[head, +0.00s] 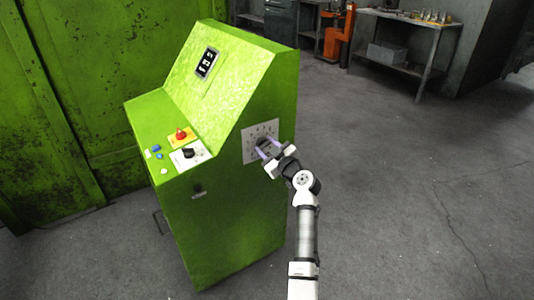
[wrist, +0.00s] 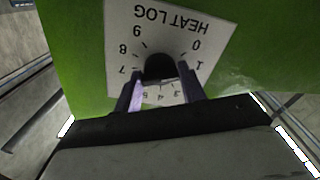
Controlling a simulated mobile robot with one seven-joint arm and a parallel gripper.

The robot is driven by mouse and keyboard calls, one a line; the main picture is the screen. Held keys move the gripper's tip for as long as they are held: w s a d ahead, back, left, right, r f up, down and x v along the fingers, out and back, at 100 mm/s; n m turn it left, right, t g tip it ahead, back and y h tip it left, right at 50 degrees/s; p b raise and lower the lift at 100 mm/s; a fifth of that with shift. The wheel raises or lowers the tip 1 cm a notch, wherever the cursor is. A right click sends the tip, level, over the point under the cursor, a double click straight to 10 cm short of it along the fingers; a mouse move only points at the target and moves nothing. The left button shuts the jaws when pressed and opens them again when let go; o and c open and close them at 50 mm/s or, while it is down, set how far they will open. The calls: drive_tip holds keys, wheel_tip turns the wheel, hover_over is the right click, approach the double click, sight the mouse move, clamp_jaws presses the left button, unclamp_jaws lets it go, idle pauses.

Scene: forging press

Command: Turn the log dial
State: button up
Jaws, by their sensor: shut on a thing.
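The log dial (wrist: 159,67) is a dark round-topped knob on a white plate (wrist: 122,30) marked HEAT LOG with digits around it. The plate appears upside down in the wrist view. In the head view the plate (head: 249,150) is on the right side of the green console (head: 225,185). My gripper (head: 265,148) reaches the plate from the right. In the wrist view its fingers (wrist: 160,72) stand on both sides of the knob, shut on it. The fingers and palm hide part of the scale. I cannot tell which digit the dial points to.
The console's sloping top has a red button on yellow (head: 181,135), a black switch (head: 188,153) and a small display (head: 207,63). A metal workbench (head: 415,22) and an orange machine (head: 339,35) stand at the back. The floor to the right is clear.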

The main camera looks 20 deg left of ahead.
drive_tip(key=m+b, duration=0.2)
drive_tip(key=m, duration=0.2)
drive_tip(key=shift+f+m, duration=0.15)
drive_tip(key=shift+m, duration=0.15)
drive_tip(key=m, duration=0.4)
drive_tip(key=shift+m, duration=0.3)
drive_tip(key=m+p, duration=0.1)
drive_tip(key=m, duration=0.3)
drive_tip(key=shift+m, duration=0.3)
drive_tip(key=m+p, duration=0.2)
drive_tip(key=m, duration=0.3)
drive_tip(key=shift+r+p, duration=0.2)
drive_tip(key=shift+p, duration=0.2)
drive_tip(key=m+p, duration=0.2)
drive_tip(key=m, duration=0.2)
drive_tip(key=shift+m+p, duration=0.4)
drive_tip(key=m+p, duration=0.3)
drive_tip(key=m, duration=0.1)
drive_tip(key=shift+m, duration=0.3)
drive_tip(key=m+p, duration=0.4)
drive_tip(key=m, duration=0.1)
drive_tip(key=m+p, duration=0.3)
drive_tip(key=m, duration=0.1)
drive_tip(key=shift+m, duration=0.3)
drive_tip(key=shift+f+p, duration=0.15)
drive_tip(key=shift+p, duration=0.15)
